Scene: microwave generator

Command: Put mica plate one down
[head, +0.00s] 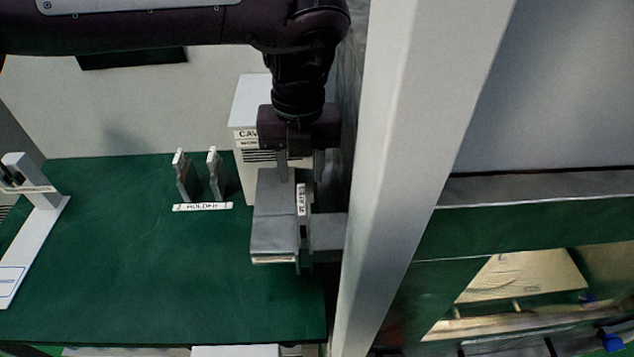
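My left gripper (298,165) points down from the dark arm at the top, right of the middle of the green table. Its fingers reach down to a grey block-like stand with a label reading "PLATES" (301,199). The grey flat-sided body of this stand (274,225) sits below and left of the fingers. I cannot make out a separate mica plate or tell whether the fingers grip anything. Left of there, a holder (203,207) labelled "HOLDER" has two thin upright posts (186,178). My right gripper is not in view.
A white cabinet (251,100) with a partly hidden label stands behind the gripper. A wide pale post (415,150) rises close on the right. A white fixture (36,225) stands at the left edge. The green table (140,270) is clear at front left.

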